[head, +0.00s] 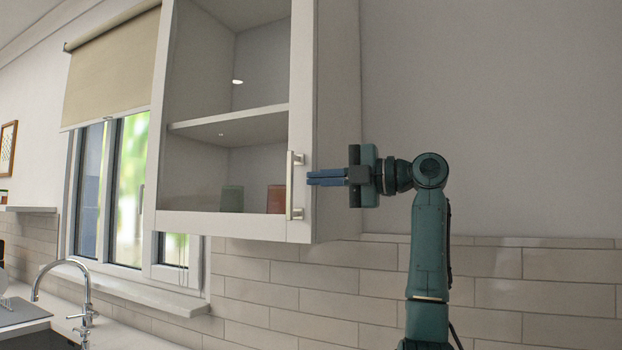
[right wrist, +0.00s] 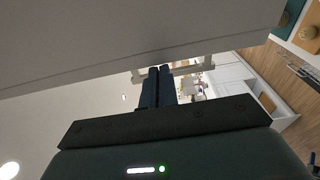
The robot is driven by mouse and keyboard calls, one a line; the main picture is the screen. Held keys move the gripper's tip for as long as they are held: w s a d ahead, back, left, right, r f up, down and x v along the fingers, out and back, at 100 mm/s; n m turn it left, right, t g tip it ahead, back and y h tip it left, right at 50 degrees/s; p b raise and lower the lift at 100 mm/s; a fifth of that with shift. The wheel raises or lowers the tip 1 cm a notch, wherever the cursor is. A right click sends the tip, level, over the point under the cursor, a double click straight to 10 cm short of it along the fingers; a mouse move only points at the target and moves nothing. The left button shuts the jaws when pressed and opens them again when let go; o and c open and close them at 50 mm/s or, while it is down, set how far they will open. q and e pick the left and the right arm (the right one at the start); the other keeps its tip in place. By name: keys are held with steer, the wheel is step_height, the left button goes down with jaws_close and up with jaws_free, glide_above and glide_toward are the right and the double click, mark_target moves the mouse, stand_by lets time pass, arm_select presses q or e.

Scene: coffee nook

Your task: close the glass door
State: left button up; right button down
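The glass door (head: 301,110) is the white-framed front of the wall cabinet, with a vertical metal handle (head: 296,186) low on its right side. It looks flush or almost flush with the cabinet; I cannot tell whether a narrow gap is left. My right gripper (head: 309,177) is level with the handle, just right of it, its blue fingers together and pointing left. In the right wrist view the fingers (right wrist: 158,72) reach toward the handle (right wrist: 207,63) and seem to hold nothing. Contact with the door or handle is unclear. My left gripper is out of view.
The cabinet's side wall (head: 336,110) is close to my right gripper. A red cup (head: 276,199) and a greenish cup (head: 232,198) stand inside. A window, tap (head: 85,285) and sink are at the left. The wall right of the cabinet is clear.

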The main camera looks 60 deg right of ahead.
steer(key=s+d, duration=0.1)
steer(key=s, duration=1.1)
steer(key=shift+s+d+b, duration=0.2)
steer(key=shift+d+b, duration=0.15)
